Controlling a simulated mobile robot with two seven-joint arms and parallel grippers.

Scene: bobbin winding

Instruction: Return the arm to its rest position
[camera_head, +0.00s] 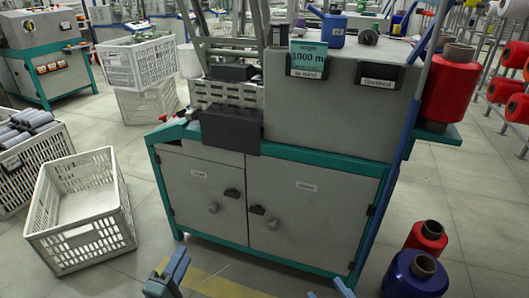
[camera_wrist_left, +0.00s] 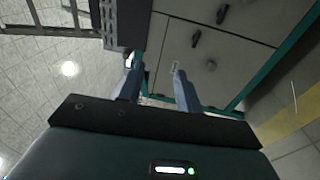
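My left gripper (camera_head: 167,274) is at the bottom of the head view, over the floor in front of the machine's cabinet. In the left wrist view my left gripper (camera_wrist_left: 155,78) has its two blue-grey fingers apart with nothing between them. My right gripper (camera_head: 326,290) only just enters at the bottom edge of the head view. Its two fingertips are apart and nothing shows between them; the rest is cut off. The winding machine (camera_head: 330,110) with its grey cabinet doors (camera_head: 290,208) stands in front of both grippers, apart from them.
An empty white crate (camera_head: 88,225) stands on the floor at left, beside a crate of grey bobbins (camera_head: 25,140). A blue spool (camera_head: 415,275) and a red spool (camera_head: 427,238) stand at lower right. A large red spool (camera_head: 450,88) sits on the machine's side shelf.

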